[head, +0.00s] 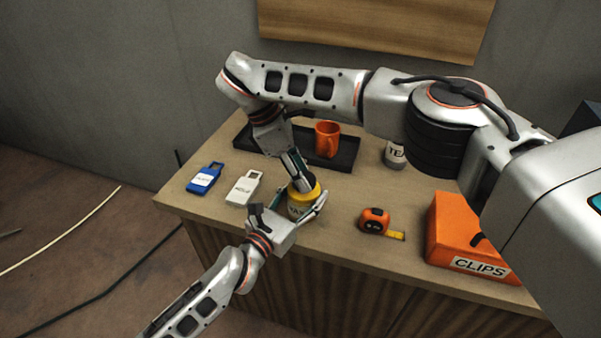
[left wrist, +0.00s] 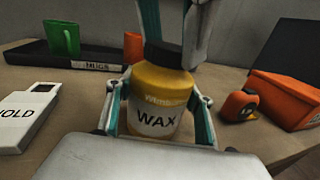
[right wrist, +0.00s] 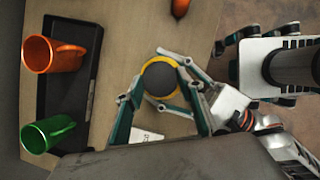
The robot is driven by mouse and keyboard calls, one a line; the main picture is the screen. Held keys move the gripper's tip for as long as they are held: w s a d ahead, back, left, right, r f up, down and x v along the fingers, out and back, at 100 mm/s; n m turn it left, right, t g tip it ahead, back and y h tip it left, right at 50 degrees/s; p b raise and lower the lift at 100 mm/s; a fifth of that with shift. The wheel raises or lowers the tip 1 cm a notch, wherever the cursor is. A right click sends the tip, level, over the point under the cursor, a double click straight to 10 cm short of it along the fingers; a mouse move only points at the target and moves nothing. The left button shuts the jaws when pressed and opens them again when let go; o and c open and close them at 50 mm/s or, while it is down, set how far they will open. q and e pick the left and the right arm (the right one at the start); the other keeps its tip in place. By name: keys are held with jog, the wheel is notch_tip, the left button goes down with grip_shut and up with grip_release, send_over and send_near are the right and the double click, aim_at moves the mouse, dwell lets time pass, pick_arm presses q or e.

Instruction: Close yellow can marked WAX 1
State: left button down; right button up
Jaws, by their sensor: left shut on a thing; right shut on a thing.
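The yellow can (head: 296,208) stands upright near the table's front edge. Its white label reads WAX in the left wrist view (left wrist: 155,122); I cannot read a number there. A black lid (left wrist: 164,53) sits on top of the can and shows from above in the right wrist view (right wrist: 162,79). My left gripper (head: 303,205) comes from the front, its fingers shut around the can's body. My right gripper (head: 302,184) points down from above, shut on the lid. I cannot tell whether the lid is fully seated.
A black tray (head: 246,143) behind holds an orange mug (head: 327,138) and a green mug (right wrist: 48,132). A TEA can (head: 395,157), white tag (head: 242,190), blue tag (head: 204,178), tape measure (head: 374,221) and orange CLIPS box (head: 462,235) stand around. Table between can and tape measure is clear.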

jog(key=o, duration=0.7)
jog(key=shift+c, duration=0.2)
jog(key=shift+r, duration=0.1)
jog(key=shift+r, duration=2.15)
jog(key=shift+c, duration=0.2)
